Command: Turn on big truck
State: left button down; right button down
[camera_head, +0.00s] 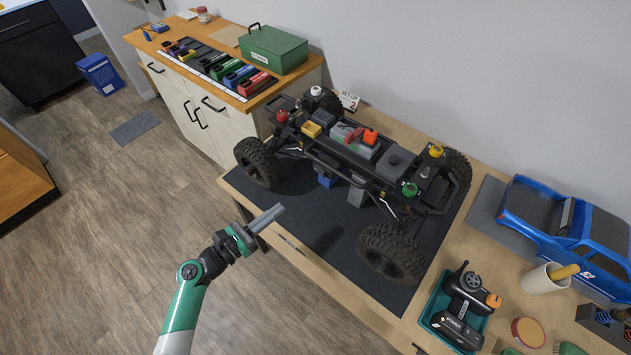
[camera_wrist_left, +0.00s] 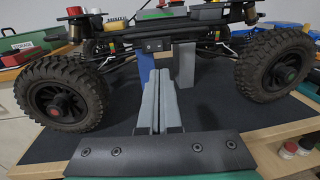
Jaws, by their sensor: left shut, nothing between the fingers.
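The big truck (camera_head: 345,150) is a black crawler chassis without its body, standing on the dark mat (camera_head: 330,234) on the wooden bench. It has large knobby tires and red, yellow and green parts on top. In the left wrist view its side (camera_wrist_left: 150,46) spans the top, a wheel at each end. A small dark box with a light mark (camera_wrist_left: 154,46) sits on the side rail; I cannot tell whether it is a switch. My left gripper (camera_head: 279,209) is shut and empty, over the mat's front edge, apart from the truck. It also shows in the left wrist view (camera_wrist_left: 156,82). My right gripper is not in view.
A blue truck body (camera_head: 570,235) lies at the right. A teal tray with a black transmitter (camera_head: 463,308), a cup (camera_head: 545,278) and small jars stand front right. A green toolbox (camera_head: 273,50) and several batteries sit on the back-left cabinet.

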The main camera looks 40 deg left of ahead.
aim_at(323, 175)
pick_arm(q)
jog(key=w+b, duration=0.1)
jog(key=w, duration=1.3)
jog(key=shift+d, duration=0.2)
jog(key=shift+w, duration=0.1)
jog(key=shift+w+d, duration=0.1)
